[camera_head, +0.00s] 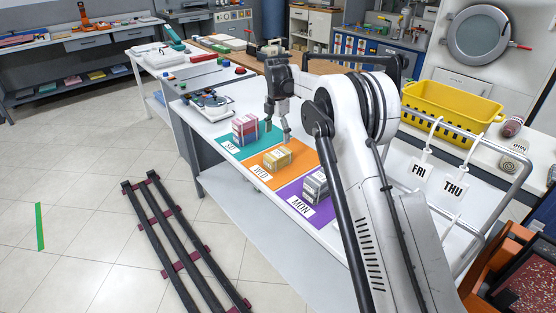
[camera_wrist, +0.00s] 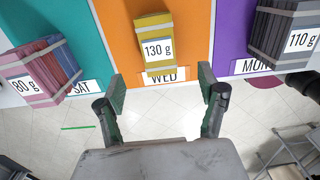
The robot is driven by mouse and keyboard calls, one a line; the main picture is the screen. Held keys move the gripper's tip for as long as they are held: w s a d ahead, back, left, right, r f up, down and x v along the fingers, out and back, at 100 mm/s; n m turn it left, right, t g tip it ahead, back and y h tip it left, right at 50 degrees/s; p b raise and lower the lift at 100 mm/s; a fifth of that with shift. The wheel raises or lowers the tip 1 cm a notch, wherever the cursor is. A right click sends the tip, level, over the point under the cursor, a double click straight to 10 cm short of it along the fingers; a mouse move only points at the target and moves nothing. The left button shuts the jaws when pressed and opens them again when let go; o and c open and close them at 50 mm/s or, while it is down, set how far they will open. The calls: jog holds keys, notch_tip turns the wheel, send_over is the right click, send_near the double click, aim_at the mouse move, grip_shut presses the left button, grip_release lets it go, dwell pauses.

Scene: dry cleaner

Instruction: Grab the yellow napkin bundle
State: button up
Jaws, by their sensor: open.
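The yellow napkin bundle (camera_head: 277,158) lies on the orange mat marked WED, between two other bundles. In the wrist view the yellow bundle (camera_wrist: 154,32) has a pale band and a label reading 130 g, and sits near the top middle. My gripper (camera_head: 278,134) is above the table on the far side of the yellow bundle, pointing down. In the wrist view my gripper (camera_wrist: 162,95) is open and empty. Its two fingers are apart, with the yellow bundle beyond the gap between them, not touching.
A pink and blue bundle (camera_wrist: 43,70) marked 80 g lies on the teal SAT mat (camera_head: 237,144). A grey bundle (camera_head: 315,186) marked 110 g lies on the purple MON mat (camera_head: 299,206). A yellow basket (camera_head: 452,106) stands on the right. A scale-like device (camera_head: 213,103) stands left of the mats.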

aim_at(278, 153)
notch_tip(278, 153, down, 7)
jog(key=shift+w+d+f, duration=0.1)
jog(key=shift+w+f, duration=0.05)
jog(key=shift+f, duration=1.15)
jog(key=shift+w+d+f, duration=0.1)
jog(key=shift+w+f, duration=0.05)
jog(key=shift+f, duration=1.15)
jog(key=c, duration=1.3)
jog(key=shift+r, duration=0.1)
